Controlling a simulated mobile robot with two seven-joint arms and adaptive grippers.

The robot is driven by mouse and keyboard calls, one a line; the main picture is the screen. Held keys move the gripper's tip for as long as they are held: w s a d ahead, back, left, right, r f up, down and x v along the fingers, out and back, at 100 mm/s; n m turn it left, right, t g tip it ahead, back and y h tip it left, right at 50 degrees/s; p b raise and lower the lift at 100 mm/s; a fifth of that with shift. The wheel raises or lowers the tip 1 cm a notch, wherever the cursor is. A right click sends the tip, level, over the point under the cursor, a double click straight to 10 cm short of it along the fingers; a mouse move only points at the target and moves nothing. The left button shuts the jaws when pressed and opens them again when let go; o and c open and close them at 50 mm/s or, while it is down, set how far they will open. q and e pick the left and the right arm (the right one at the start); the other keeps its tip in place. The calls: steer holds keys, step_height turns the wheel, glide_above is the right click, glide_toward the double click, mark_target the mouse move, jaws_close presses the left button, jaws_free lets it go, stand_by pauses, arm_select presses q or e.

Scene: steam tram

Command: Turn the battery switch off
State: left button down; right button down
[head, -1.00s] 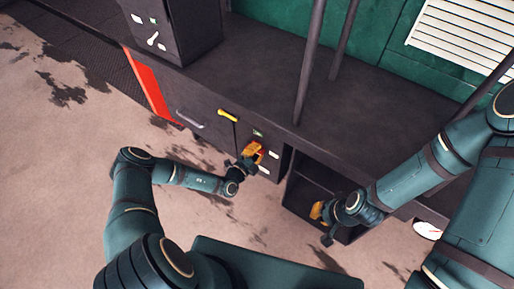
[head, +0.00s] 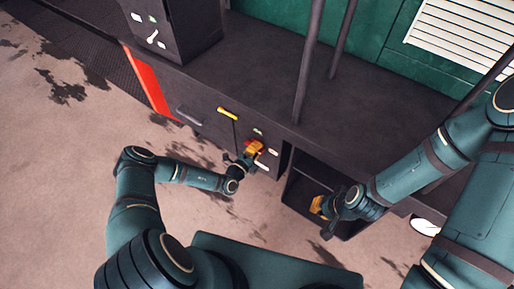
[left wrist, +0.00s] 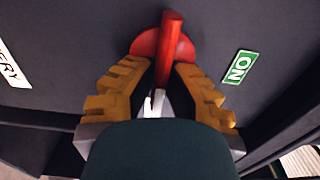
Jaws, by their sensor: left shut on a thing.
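The red battery switch (left wrist: 172,30) has a round red base and a bar handle that stands roughly upright in the left wrist view, tilted slightly right at its top. My left gripper (left wrist: 163,82) is shut on the red handle, with an orange finger on each side. In the head view my left gripper (head: 253,148) is at the dark cabinet front and mostly hides the switch. A green label (left wrist: 240,67) with the letters O and N is right of the switch. A white label (left wrist: 10,66) ending in "ERY" is at left. My right gripper (head: 318,207) is apart, before an open compartment; its finger gap is unclear.
The dark cabinet (head: 260,90) carries a yellow handle (head: 228,113) and a grey handle (head: 188,116) left of the switch. Dark posts (head: 308,65) rise from its top. A dark box (head: 175,35) stands at upper left. The stained floor (head: 60,190) at left is clear.

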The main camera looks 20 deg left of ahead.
arm_select(q)
steer(key=c, duration=1)
jaws_free()
steer(key=v, duration=1.2)
steer(key=shift+r, duration=0.1)
